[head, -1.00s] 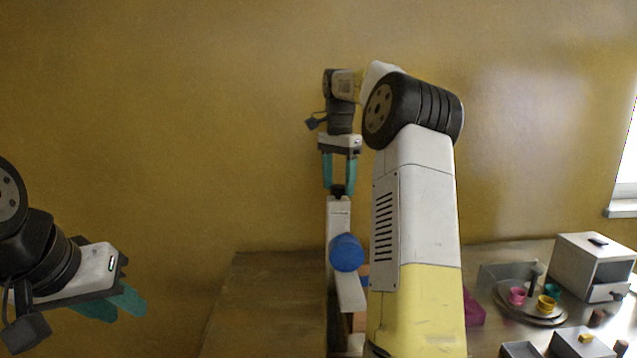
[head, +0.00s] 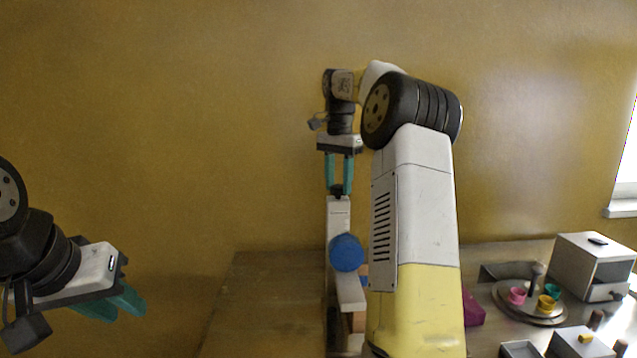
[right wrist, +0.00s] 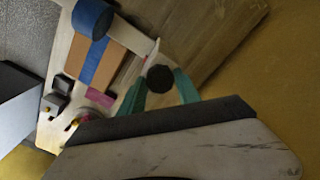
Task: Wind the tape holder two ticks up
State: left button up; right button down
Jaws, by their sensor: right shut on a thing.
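The tape holder is a white upright (head: 339,222) with a blue tape roll (head: 346,253) on its side and a dark knob (head: 338,190) on top. In the right wrist view the knob is a round black cap (right wrist: 160,78) beside a thin red-and-white pointer (right wrist: 153,50). My right gripper (head: 339,188) points down from above and is shut on the knob, one teal finger on each side. The tape roll also shows in the right wrist view (right wrist: 92,18). My left gripper (head: 130,308) is off to the left, away from the holder; its opening is hard to judge.
A brown box with a blue stripe (right wrist: 100,60) lies below the roll. On the right of the table stand a round tray (head: 510,311) with small coloured cups, a grey cabinet (head: 580,265) and a magenta object (head: 473,308). The tabletop left of the holder (head: 265,300) is bare.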

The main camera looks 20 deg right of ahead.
jog(key=n, duration=1.3)
jog(key=shift+n, duration=2.6)
jog(key=c, duration=0.9)
grip_release()
jog(key=shift+o, duration=0.2)
